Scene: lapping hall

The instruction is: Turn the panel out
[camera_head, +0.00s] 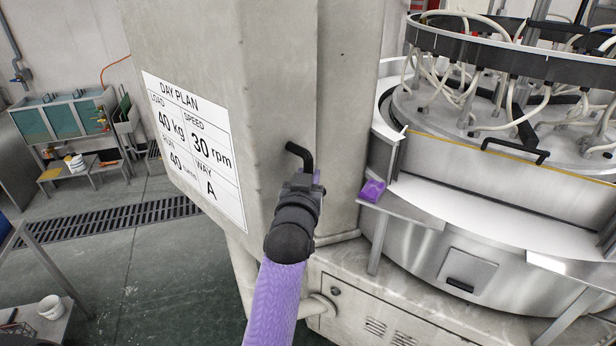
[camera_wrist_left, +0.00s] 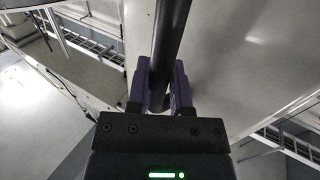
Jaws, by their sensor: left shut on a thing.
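The tall grey metal panel (camera_head: 235,70) carries a white DAY PLAN sheet (camera_head: 195,147) on its left part. A black bent bar handle (camera_head: 300,153) sticks out near the panel's vertical edge. My left gripper (camera_head: 304,178) is shut on this handle, and its arm with a purple sleeve reaches up from the bottom. In the left wrist view the two purple fingers of the gripper (camera_wrist_left: 165,85) stand on either side of the black handle (camera_wrist_left: 172,35). The gripper hides part of the handle. My right gripper is not in view.
A round lapping machine (camera_head: 470,230) with hoses and a black handle (camera_head: 515,151) stands at right. A small purple object (camera_head: 372,190) lies on its steel ledge. Floor with a drain grate (camera_head: 110,219) is open at left.

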